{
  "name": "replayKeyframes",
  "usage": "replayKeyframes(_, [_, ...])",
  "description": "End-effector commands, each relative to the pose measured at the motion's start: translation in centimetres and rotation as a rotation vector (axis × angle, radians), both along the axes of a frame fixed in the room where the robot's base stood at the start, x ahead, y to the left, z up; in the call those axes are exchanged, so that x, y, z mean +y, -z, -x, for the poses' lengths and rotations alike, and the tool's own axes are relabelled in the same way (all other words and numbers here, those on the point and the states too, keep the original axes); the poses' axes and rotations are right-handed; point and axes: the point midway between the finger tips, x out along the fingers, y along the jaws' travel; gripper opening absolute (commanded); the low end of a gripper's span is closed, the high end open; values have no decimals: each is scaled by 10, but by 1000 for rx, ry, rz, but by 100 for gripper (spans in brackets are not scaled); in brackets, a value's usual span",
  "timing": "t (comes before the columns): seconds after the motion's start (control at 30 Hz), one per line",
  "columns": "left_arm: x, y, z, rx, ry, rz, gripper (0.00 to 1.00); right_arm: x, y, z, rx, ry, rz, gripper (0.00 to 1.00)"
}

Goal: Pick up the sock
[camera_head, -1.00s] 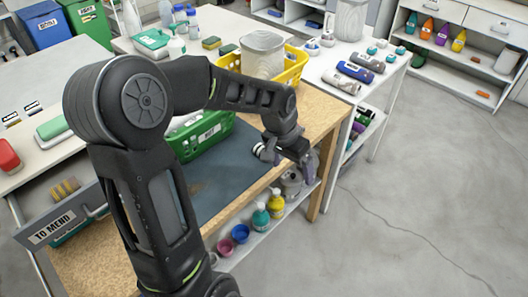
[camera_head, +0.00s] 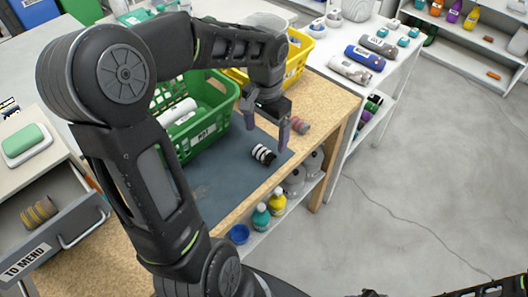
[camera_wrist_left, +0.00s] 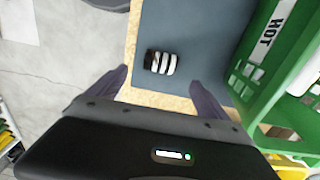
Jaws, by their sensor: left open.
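A small rolled sock with black and white stripes (camera_head: 263,154) lies on the dark grey mat (camera_head: 222,170) on the wooden-topped table. It also shows in the left wrist view (camera_wrist_left: 160,63), just beyond the fingertips and roughly centred between them. My left gripper (camera_head: 268,122) is open and empty, pointing down above the mat close to the sock, without visible contact. Its two fingers are spread in the left wrist view (camera_wrist_left: 160,88). My right gripper cannot be made out; only dark parts of mine show at the bottom right edge.
A green basket (camera_head: 213,118) labelled HOT stands left of the sock, with a white roll (camera_head: 178,112) inside. A pinkish-grey striped roll (camera_head: 300,125) lies behind the gripper. A yellow basket (camera_head: 298,50) is behind. An open drawer (camera_head: 60,230) labelled TO MEND holds a brown striped roll.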

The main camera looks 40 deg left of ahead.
Motion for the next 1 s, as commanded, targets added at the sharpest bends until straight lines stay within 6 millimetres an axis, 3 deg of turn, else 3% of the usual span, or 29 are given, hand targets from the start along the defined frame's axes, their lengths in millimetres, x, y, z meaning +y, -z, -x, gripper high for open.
replayKeyframes(0.1, [0,9,0,1,0,1,89,0,0,0,0,0,0,36])
replayKeyframes(0.43, [0,12,1,1,0,1,89,0,-1,0,0,0,0,36])
replayKeyframes(0.8, [-1,58,2,2,1,2,89,0,-5,0,0,0,0,36])
replayKeyframes(1.0, [-1,61,2,-1,0,1,89,0,-5,0,0,0,0,36])
